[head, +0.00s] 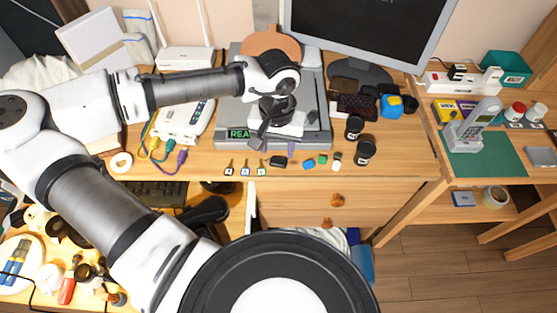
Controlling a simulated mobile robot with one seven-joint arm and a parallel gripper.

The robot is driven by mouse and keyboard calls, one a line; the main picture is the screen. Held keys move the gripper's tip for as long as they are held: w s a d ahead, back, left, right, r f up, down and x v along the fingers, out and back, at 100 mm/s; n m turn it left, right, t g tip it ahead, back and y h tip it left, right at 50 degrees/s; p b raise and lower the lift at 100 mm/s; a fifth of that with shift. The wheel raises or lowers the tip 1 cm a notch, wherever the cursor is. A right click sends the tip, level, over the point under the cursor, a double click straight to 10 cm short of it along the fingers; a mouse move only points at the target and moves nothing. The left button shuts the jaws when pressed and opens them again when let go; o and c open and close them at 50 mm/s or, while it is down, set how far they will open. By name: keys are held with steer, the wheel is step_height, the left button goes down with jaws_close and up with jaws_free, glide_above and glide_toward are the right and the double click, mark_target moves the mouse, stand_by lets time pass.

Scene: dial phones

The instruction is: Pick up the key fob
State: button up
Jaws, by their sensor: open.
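A small dark rounded item (279,161) that looks like the key fob lies near the front edge of the wooden desk, though it is too small to be sure. My gripper (276,130) is above the grey device with the "REA" display, behind and slightly left of the dark item, and apart from it. It is open, and I see nothing held in it. My arm reaches in from the left and its wrist hides part of the grey device (310,80).
Three small tagged pieces (245,170) lie left of the dark item. A blue piece (308,166) and a green piece (322,160) lie to its right. Two black jars (364,152) stand further right. A monitor (370,30) stands behind.

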mark_target(278, 162)
steer(key=shift+w+d+f+p, duration=0.1)
steer(key=shift+f+p, duration=0.4)
steer(key=shift+f, duration=2.2)
steer(key=shift+c, duration=0.2)
steer(key=shift+c, duration=1.3)
